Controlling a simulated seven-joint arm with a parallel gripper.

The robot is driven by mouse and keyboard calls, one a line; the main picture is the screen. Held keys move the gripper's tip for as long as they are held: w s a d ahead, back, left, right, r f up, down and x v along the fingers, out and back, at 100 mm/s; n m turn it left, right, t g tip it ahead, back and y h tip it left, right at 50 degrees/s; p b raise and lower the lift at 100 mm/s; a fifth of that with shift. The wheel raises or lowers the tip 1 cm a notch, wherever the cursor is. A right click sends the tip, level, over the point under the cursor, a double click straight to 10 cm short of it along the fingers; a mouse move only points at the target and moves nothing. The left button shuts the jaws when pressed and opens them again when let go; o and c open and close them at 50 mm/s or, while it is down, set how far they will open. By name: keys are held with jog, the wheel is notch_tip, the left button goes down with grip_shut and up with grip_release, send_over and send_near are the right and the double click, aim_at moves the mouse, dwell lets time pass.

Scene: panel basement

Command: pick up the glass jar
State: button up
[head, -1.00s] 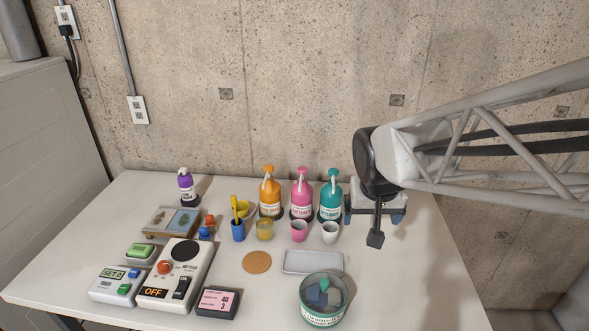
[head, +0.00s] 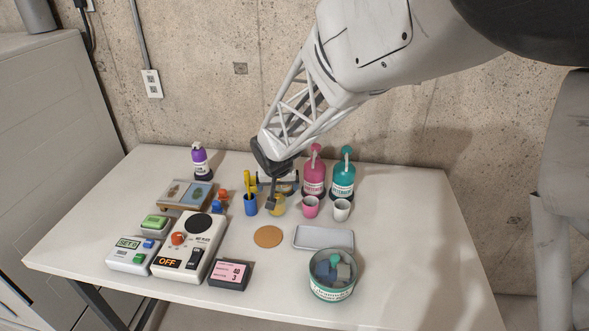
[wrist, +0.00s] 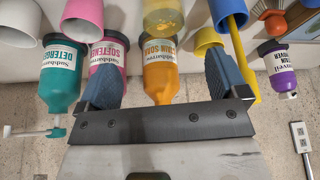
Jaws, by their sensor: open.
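In the wrist view the jar (wrist: 163,18) is at the top edge, cut off by the frame. My gripper (head: 277,185) is above and behind the jar. Its blue-padded fingers (wrist: 165,75) are wide apart, with the orange bottle (wrist: 159,72) showing between them. The jar lies ahead of that gap, and nothing is held.
Pink (head: 314,174) and teal (head: 343,176) pump bottles stand behind the cups. The white cup (head: 342,210) is right of the pink one. A cork coaster (head: 268,237), grey tray (head: 323,238) and tin of blocks (head: 332,284) lie in front. The table's right side is clear.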

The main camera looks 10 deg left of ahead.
aim_at(276, 196)
jog(key=shift+w+a+f, duration=0.1)
jog(key=shift+a+f, duration=0.1)
jog(key=shift+a, duration=0.1)
jog(key=shift+x, duration=1.3)
jog(key=shift+x, duration=2.6)
